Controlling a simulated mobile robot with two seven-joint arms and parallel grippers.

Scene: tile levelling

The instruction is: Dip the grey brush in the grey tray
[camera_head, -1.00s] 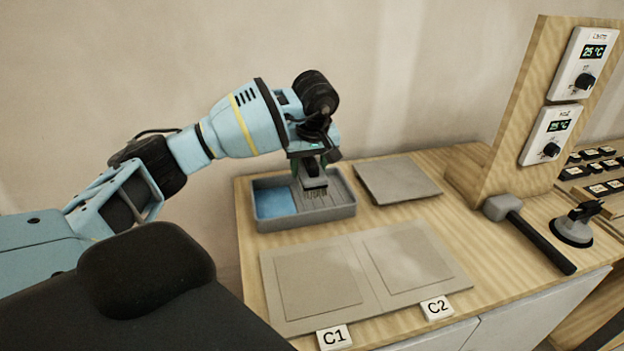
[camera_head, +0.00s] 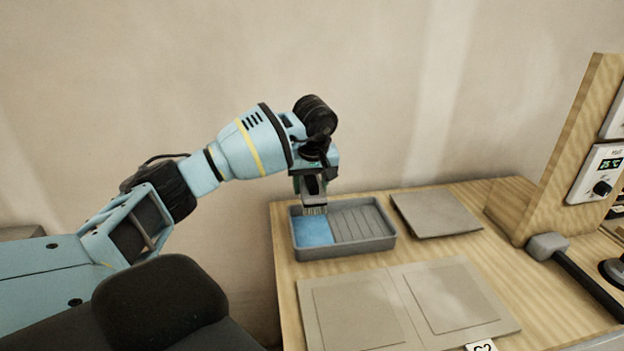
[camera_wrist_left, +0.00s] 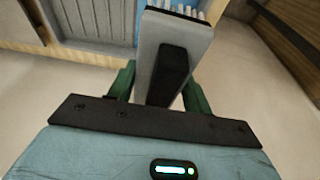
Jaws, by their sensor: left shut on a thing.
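The grey tray (camera_head: 345,249) stands on the wooden bench, with blue liquid (camera_head: 313,231) in its left part and a ribbed slope (camera_head: 362,222) in its right part. My left gripper (camera_head: 312,190) is shut on the grey brush (camera_head: 314,208), which hangs bristles down at the blue part. Whether the bristles touch the blue cannot be told. In the left wrist view the brush (camera_wrist_left: 172,60) sits between the green fingers, its pale bristles at the top edge beside the blue strip. My right gripper is not in view.
A loose grey tile (camera_head: 435,212) lies right of the tray. Two tiles on a grey base (camera_head: 405,300) lie in front of it. A hammer (camera_head: 548,246) and a wooden post with a temperature panel (camera_head: 598,172) are at the right.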

